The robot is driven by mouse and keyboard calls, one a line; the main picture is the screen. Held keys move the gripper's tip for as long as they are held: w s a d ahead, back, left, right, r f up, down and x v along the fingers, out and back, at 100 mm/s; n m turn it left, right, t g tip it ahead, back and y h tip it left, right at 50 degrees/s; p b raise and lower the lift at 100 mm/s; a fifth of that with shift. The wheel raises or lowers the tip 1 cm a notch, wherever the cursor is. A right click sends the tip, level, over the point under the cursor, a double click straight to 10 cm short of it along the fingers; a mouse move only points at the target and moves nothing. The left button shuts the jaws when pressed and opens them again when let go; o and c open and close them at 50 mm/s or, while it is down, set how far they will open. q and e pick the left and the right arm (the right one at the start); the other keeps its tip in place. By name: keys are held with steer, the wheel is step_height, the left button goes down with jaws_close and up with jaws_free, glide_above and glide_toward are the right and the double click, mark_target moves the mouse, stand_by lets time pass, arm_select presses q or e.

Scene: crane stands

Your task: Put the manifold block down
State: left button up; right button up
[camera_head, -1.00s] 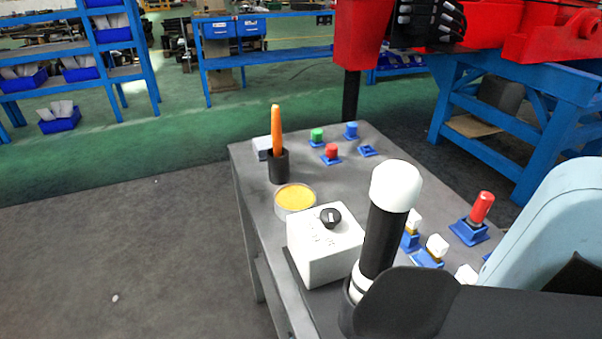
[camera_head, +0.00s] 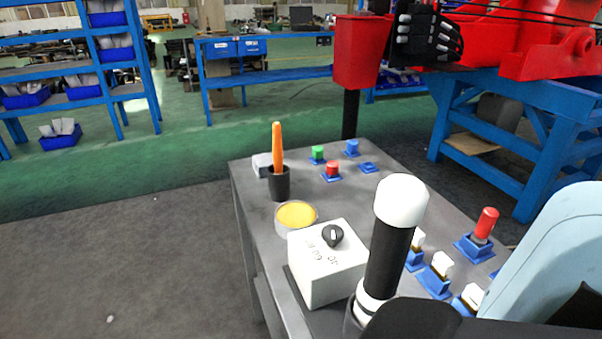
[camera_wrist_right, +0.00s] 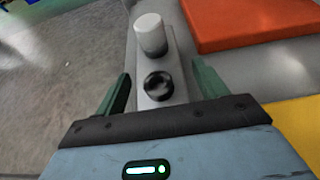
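The manifold block (camera_wrist_right: 155,98) appears to be the narrow pale grey piece in the right wrist view, with a white cylinder at its far end and a round black fitting nearer me. My right gripper (camera_wrist_right: 162,80) has its two dark green fingers spread on either side of this block. A gap shows at the left finger and a thinner one at the right. I cannot tell from this view whether the block's underside touches the grey surface. My left gripper is not in view.
On the grey table stand a white box with a black knob (camera_head: 328,268), a yellow-topped round tin (camera_head: 296,216), a black cup (camera_head: 279,184) and a white-capped black cylinder (camera_head: 392,240). Orange (camera_wrist_right: 245,22) and yellow (camera_wrist_right: 297,125) flat pieces lie right of the block.

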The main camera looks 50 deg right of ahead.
steer(key=shift+r+p, duration=0.25)
steer(key=shift+p, duration=0.05)
steer(key=p+v, duration=0.4)
steer(key=v, duration=0.6)
steer(key=shift+s, duration=0.15)
steer(key=shift+v, duration=0.9)
